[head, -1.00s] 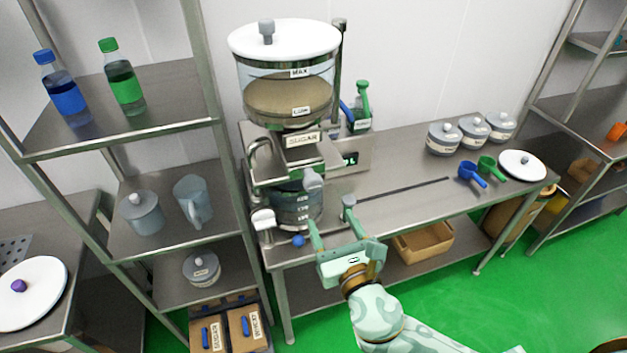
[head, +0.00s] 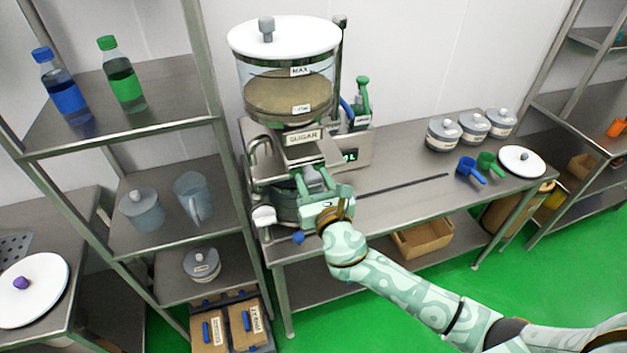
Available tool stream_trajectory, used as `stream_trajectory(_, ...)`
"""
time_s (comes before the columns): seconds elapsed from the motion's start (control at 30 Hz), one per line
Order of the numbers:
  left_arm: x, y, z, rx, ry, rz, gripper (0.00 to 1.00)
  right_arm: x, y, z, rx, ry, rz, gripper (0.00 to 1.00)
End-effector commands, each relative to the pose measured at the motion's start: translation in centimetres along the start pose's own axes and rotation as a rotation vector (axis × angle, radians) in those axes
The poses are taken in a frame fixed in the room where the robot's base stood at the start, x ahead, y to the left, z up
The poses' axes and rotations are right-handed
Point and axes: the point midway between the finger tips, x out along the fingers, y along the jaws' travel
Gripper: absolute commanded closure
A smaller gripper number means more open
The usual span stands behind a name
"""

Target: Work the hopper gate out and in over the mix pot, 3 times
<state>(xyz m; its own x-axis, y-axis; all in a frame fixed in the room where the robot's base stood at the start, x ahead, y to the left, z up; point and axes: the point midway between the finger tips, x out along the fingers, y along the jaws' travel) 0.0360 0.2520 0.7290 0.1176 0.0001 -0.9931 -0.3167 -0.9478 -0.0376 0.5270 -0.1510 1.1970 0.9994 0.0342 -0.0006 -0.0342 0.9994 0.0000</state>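The sugar hopper (head: 288,95) is a clear drum with a white lid, part full of tan powder, on a steel stand. Below it is a steel gate plate (head: 312,153), its grey handle now hidden by my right gripper. The mix pot (head: 285,207) stands under the hopper, partly covered by the gripper. My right gripper (head: 311,174) is at the front of the gate, above the pot's right side. Its fingers point at the gate handle; whether they grip it is not clear. My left gripper is not in view.
A dark rod (head: 400,186) lies on the bench right of the pot. Blue (head: 471,170) and green (head: 490,165) scoops and several lidded jars stand farther right. A steel shelf (head: 175,215) is close on the left.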

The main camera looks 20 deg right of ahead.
Motion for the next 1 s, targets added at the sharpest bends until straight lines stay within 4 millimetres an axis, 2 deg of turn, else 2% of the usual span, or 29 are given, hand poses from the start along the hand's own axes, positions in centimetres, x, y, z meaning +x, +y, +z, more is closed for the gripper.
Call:
stream_trajectory(0.03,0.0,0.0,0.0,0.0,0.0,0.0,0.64,0.0,0.0,0.0,0.0,0.0,0.0,0.73)
stream_trajectory(0.13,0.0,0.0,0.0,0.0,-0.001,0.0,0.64,0.0,0.0,0.0,0.0,0.0,0.0,1.0)
stream_trajectory(0.27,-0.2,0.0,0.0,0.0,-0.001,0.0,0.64,-0.6,0.0,0.0,-0.001,0.001,0.0,1.0)
stream_trajectory(0.5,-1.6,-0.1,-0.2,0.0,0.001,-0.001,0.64,-5.5,0.0,0.0,0.0,0.005,0.001,1.0)
stream_trajectory(0.6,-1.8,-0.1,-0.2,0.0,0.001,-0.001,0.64,-6.9,0.0,0.0,0.0,0.004,0.001,1.0)
stream_trajectory(0.7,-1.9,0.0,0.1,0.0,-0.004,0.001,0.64,-7.5,0.0,0.0,0.0,0.001,0.001,1.0)
stream_trajectory(0.97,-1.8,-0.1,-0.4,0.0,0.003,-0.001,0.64,-7.5,0.0,-0.1,0.0,0.002,0.001,1.0)
stream_trajectory(1.0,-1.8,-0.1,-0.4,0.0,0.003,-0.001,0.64,-7.5,0.0,-0.1,0.0,0.002,0.001,0.49)
